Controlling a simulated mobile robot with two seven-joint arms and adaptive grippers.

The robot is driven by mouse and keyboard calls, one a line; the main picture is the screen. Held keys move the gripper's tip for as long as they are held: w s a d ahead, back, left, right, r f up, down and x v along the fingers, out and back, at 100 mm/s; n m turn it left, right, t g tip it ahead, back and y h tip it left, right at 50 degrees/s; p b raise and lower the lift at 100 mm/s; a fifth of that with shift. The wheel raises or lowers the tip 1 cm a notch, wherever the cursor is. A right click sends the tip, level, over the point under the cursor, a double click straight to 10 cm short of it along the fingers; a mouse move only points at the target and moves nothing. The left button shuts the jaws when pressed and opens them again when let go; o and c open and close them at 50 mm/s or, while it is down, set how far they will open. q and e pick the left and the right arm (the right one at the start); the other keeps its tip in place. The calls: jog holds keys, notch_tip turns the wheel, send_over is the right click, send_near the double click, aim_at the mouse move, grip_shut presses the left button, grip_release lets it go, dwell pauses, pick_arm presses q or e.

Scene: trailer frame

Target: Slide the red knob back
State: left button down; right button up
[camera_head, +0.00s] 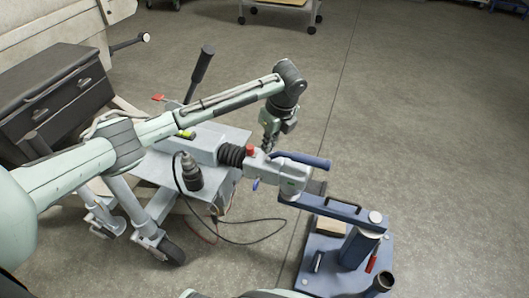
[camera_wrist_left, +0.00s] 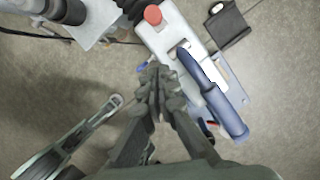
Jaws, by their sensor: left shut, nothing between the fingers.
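The red knob (camera_head: 250,150) sits on top of the grey coupling housing (camera_head: 284,178), close to the black ribbed bellows (camera_head: 232,155). In the left wrist view the red knob (camera_wrist_left: 153,14) shows near the top edge, beyond the fingertips. A blue handle (camera_head: 305,159) lies along the housing; it also shows in the wrist view (camera_wrist_left: 213,95). My left gripper (camera_head: 267,146) is shut and empty, pointing down beside the knob on its right in the head view. In the wrist view its fingertips (camera_wrist_left: 153,78) are together, apart from the knob. My right gripper is not in view.
A blue stand (camera_head: 340,262) with posts and a red-handled tool stands at the lower right. A drill (camera_head: 190,172) with a cable rests on the grey trailer frame. A dark drawer box (camera_head: 58,95) stands at left. The floor at right is clear.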

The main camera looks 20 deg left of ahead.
pick_arm(q)
jog(key=shift+v, duration=2.1)
